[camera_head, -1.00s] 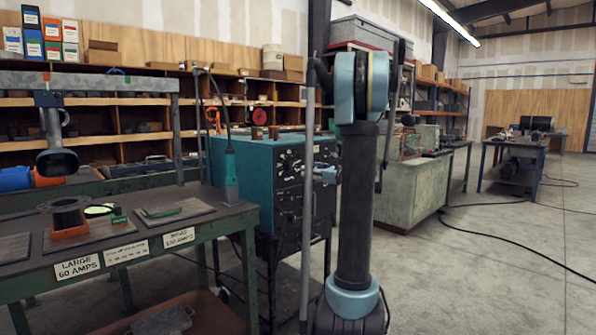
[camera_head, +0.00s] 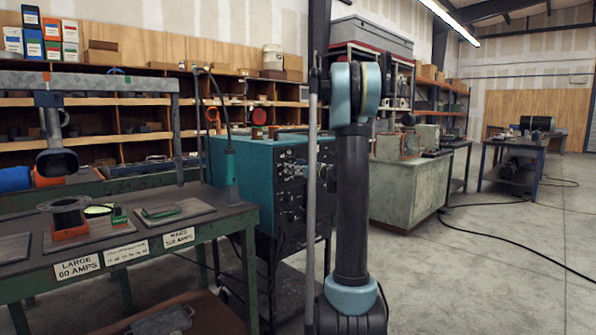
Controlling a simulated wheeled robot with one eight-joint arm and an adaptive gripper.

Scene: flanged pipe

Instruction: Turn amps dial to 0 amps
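The teal welding machine (camera_head: 240,165) stands on a dark stand right of the workbench. Its black front panel (camera_head: 293,210) faces right and is seen at a steep angle. Small knobs and fittings (camera_head: 291,167) show on the upper panel, but I cannot tell which is the amps dial or read its setting. My arm (camera_head: 350,205) stands upright just right of the panel and covers the view beyond its right edge. I cannot make out my gripper; it seems hidden behind my own arm.
A green workbench (camera_head: 222,213) with amp labels (camera_head: 78,267) stands at left, holding a flanged pipe (camera_head: 66,217) and plates. A grey-green cabinet (camera_head: 403,194) stands behind right. A cable (camera_head: 500,255) crosses the otherwise open floor at right.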

